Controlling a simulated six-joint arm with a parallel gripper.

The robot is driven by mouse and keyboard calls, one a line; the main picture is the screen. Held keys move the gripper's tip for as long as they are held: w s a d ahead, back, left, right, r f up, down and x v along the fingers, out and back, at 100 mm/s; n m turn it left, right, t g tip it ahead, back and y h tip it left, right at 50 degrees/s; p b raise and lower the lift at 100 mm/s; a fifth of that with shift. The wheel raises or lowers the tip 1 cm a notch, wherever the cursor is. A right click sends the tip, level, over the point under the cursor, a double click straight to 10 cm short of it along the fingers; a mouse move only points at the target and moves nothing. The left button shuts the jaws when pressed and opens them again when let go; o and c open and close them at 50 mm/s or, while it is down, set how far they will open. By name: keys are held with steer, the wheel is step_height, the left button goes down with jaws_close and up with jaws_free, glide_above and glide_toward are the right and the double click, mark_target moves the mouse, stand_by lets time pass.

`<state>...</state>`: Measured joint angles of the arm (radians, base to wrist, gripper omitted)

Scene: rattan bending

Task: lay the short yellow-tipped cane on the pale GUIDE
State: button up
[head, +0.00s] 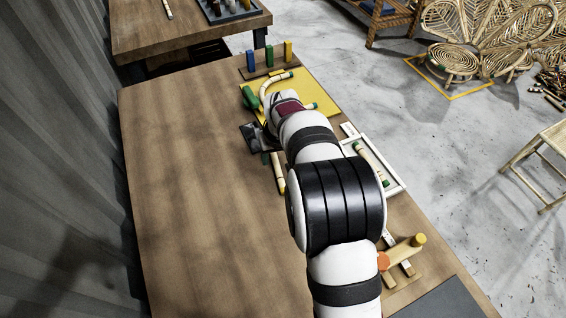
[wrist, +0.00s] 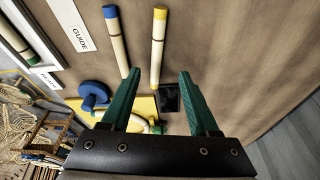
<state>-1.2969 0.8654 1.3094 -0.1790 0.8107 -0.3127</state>
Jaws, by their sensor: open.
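In the head view a cane with a yellow end (head: 279,175) shows left of my arm. My gripper (wrist: 160,73) is open, with green fingers either side of the cane's lower end in the picture. I cannot tell its height above the cane. The pale GUIDE (wrist: 68,14), with its lettered label, lies at the upper left of the wrist view. My arm seems to hide it in the head view.
A blue-tipped cane (wrist: 117,42) lies close left of the yellow-tipped one. A white-edged tray (head: 401,183) holds a green-tipped cane (head: 360,150). A yellow board (head: 318,85) with a bent cane is at the back. The table's left side is clear.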

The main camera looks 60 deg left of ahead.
mark_target(278, 168)
steer(key=x, duration=0.8)
steer(key=shift+w, duration=0.3)
steer(key=shift+r, duration=0.1)
jaws_close()
